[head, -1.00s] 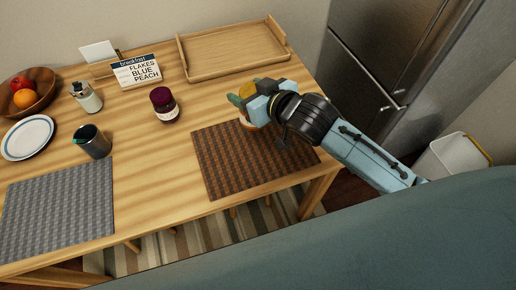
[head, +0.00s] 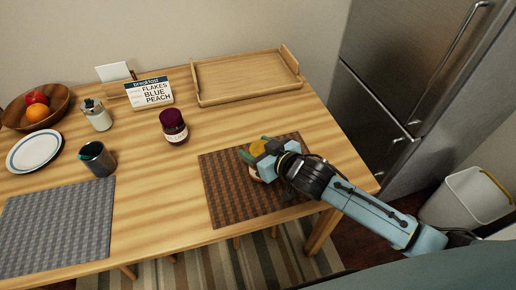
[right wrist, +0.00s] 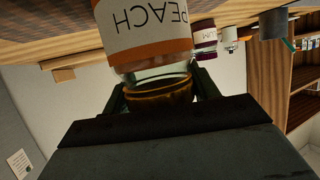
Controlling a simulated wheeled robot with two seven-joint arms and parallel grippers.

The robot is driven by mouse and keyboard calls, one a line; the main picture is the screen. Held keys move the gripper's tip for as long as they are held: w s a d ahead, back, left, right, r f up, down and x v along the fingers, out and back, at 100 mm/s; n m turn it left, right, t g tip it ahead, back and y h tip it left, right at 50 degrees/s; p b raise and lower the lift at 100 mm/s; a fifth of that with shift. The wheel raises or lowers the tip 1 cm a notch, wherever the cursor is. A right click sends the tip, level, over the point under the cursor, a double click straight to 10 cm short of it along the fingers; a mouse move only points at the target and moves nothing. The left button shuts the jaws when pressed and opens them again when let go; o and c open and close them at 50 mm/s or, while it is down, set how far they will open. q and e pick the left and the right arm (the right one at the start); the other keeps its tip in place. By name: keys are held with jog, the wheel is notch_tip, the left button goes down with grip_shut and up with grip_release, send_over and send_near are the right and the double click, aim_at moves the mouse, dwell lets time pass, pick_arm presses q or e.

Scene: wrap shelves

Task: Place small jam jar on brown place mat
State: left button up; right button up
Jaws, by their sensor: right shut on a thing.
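My right gripper (head: 257,157) is shut on a jam jar with a gold-yellow lid (head: 259,147) and a white and orange label. The label (right wrist: 150,27) reads PEACH, upside down in the right wrist view, where the fingers sit either side of the lid end. In the head view the jar is over the brown place mat (head: 225,205), mostly hidden by the gripper. I cannot tell whether its base touches the mat. A dark purple jam jar (head: 173,126) stands on bare table behind the mat; its label reads PLUM in the right wrist view (right wrist: 205,37). My left gripper is not in view.
A breakfast sign (head: 150,92) reads FLAKES BLUE PEACH. A wooden tray (head: 245,76) is at the back. A grey mat (head: 60,225), a dark mug (head: 97,158), a plate (head: 35,151), a small lidded jar (head: 97,115) and a fruit bowl (head: 62,100) are left. Table between the mats is clear.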

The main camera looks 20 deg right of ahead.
jog(key=o, duration=1.2)
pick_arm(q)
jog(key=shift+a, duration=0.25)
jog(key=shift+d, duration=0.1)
pick_arm(e)
jog(key=shift+r, duration=0.15)
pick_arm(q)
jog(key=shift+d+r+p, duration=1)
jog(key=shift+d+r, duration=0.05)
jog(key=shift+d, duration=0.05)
pick_arm(e)
jog(key=v, duration=1.2)
